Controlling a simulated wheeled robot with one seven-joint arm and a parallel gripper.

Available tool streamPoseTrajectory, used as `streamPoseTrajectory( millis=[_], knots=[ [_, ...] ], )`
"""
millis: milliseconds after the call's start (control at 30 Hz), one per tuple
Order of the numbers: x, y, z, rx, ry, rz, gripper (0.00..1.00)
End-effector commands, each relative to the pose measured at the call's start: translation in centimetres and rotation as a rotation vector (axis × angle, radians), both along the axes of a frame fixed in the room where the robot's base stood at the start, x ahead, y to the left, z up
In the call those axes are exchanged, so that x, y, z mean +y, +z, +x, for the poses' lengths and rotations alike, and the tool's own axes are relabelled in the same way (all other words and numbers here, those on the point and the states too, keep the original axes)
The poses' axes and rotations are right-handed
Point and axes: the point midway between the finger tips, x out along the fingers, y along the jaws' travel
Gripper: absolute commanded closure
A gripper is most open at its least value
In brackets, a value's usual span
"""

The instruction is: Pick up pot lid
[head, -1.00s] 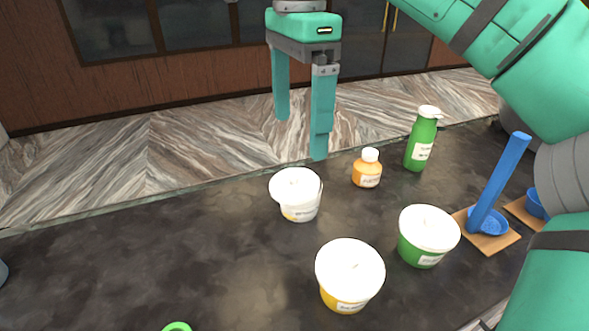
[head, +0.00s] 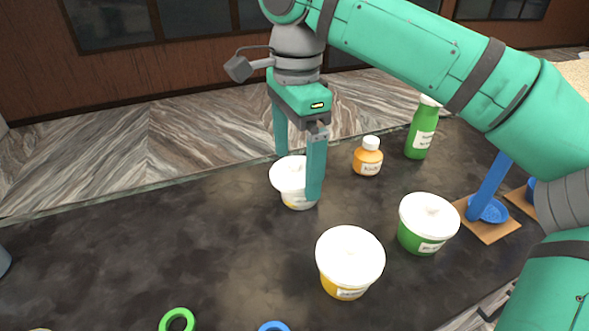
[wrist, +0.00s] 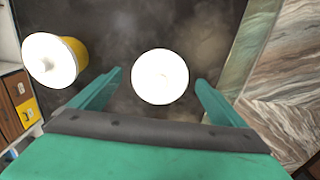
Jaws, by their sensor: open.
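Three tubs with white lids stand on the dark counter. The back tub's lid (head: 287,174) lies between the two fingers of my open gripper (head: 298,178) in the head view, with one finger in front of it and the other behind. In the wrist view this round white lid (wrist: 160,77) shows centred just beyond my gripper (wrist: 160,80), with a gap on each side. A yellow tub's lid (head: 350,255) is nearer the front, and a green tub's lid (head: 429,215) is to the right. The yellow tub's lid also shows at the wrist view's left (wrist: 48,60).
An orange bottle (head: 368,160) and a green bottle (head: 420,132) stand right of my gripper. A blue upright piece (head: 489,190) on a wooden board is at the right. Green (head: 177,320) and blue (head: 273,326) rings lie at the front.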

Motion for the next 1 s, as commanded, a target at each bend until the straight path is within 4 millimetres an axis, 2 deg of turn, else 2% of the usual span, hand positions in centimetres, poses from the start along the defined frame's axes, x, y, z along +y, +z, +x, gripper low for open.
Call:
streamPoseTrajectory(
  millis=[200,233,400,467,500,767,867,1000],
  knots=[
    [0.0,-0.1,0.0,0.000,0.000,0.000,0.05],
    [0.0,-0.1,0.0,0.000,0.000,0.000,0.07],
    [0.0,-0.1,0.0,0.000,0.000,0.001,0.48],
    [0.0,-0.1,0.0,0.000,0.000,0.001,0.49],
    [0.0,-0.1,0.0,0.000,0.000,0.001,0.52],
    [0.0,0.3,0.0,-0.001,0.000,0.000,0.52],
    [0.1,1.4,0.1,-0.001,0.000,0.002,0.52],
    [0.1,4.0,0.0,-0.001,-0.001,0.001,0.52]
  ],
)
